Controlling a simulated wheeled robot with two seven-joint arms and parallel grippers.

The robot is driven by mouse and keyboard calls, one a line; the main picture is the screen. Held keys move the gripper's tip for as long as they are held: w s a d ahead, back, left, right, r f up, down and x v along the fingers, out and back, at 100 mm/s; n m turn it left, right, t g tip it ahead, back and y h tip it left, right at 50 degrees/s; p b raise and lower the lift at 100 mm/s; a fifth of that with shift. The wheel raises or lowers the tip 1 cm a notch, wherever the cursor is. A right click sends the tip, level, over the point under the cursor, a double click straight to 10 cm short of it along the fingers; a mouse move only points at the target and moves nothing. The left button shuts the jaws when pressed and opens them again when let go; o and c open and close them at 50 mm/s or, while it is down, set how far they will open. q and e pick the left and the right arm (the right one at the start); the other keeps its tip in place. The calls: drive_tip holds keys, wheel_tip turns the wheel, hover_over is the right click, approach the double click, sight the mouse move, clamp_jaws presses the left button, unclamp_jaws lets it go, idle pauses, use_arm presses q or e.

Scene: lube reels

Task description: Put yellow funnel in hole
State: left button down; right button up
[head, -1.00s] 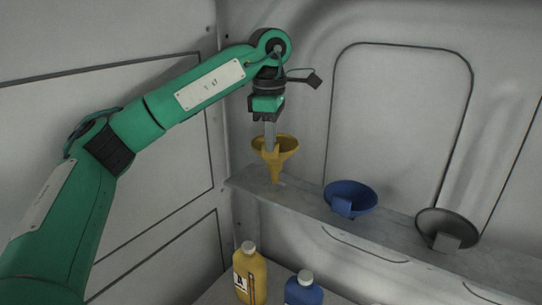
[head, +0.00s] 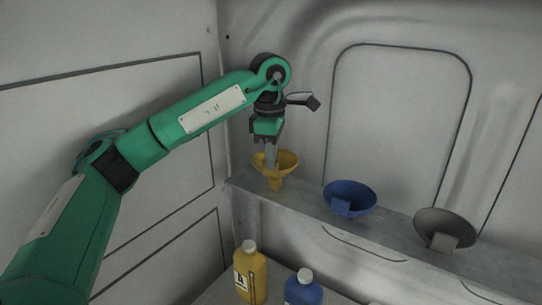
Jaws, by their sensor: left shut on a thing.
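The yellow funnel (head: 287,163) is upright at the left end of the grey shelf (head: 305,202). My left gripper (head: 270,157) points down from above and is shut on the funnel, its fingers reaching inside the bowl. The funnel's lower spout is hidden at the shelf surface, and only a short upper part shows, so it appears to be in the hole there. The hole itself is hidden by the funnel. My right gripper is not in view.
A blue funnel (head: 350,196) and a grey funnel (head: 443,226) sit farther right along the shelf. A yellow bottle (head: 250,275) and a blue bottle (head: 304,290) stand on a lower surface. The wall panel is close on the left.

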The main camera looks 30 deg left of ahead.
use_arm(q)
drive_tip(key=c, duration=1.6)
unclamp_jaws()
drive_tip(key=shift+f, duration=0.15)
drive_tip(key=shift+r+p, duration=0.3)
drive_tip(key=shift+r, duration=0.1)
drive_tip(key=shift+a+r+b, duration=0.1)
drive_tip(key=shift+r+b, duration=0.5)
drive_tip(key=shift+r, duration=5.3)
drive_tip(key=shift+f, duration=0.1)
